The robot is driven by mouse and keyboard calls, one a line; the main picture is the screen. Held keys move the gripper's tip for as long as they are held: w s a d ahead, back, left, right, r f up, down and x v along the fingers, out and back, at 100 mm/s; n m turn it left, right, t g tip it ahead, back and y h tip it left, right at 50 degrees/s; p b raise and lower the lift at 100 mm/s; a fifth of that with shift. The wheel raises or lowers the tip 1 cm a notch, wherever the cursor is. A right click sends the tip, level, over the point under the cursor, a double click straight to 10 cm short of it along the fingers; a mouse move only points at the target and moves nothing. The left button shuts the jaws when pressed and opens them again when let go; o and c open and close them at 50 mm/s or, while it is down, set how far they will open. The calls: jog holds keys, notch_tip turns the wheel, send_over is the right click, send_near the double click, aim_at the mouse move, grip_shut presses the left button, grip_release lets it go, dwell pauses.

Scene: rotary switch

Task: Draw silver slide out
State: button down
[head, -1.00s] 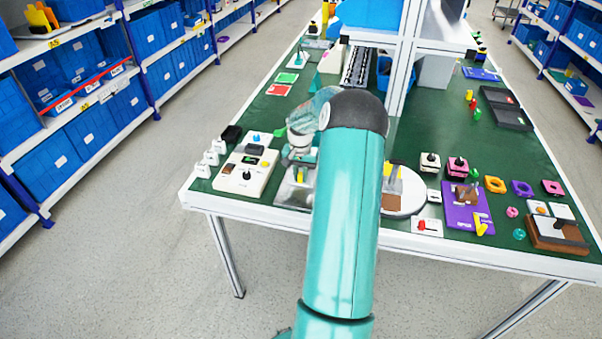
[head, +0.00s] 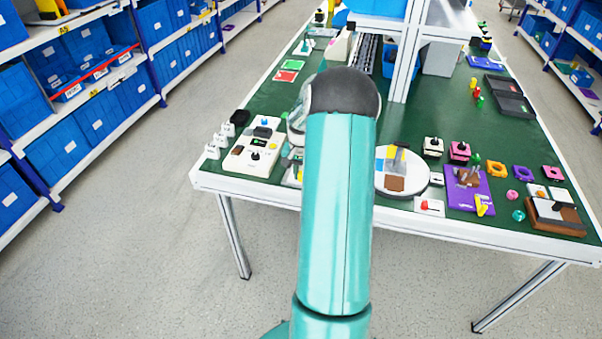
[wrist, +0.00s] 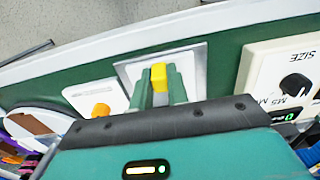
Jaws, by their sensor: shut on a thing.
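The silver slide (wrist: 190,58) is a pale square plate with an upright yellow handle (wrist: 159,75), seen in the wrist view near the table edge. My gripper (wrist: 161,84) has its two green fingers on either side of the yellow handle and is shut on it. In the head view only a small left part of the silver plate (head: 291,176) shows.
A cream box with a black knob (head: 254,156) stands close left of the slide. The floor before the green table (head: 420,120) is clear.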

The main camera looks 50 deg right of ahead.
jog(key=shift+s+a, duration=0.1)
jog(key=shift+a, duration=0.15)
jog(key=c, duration=1.4)
grip_release()
jog(key=shift+o, duration=0.2)
jog(key=shift+d, duration=0.1)
notch_tip(320, 180, up, 14)
jog(key=shift+f, duration=0.1)
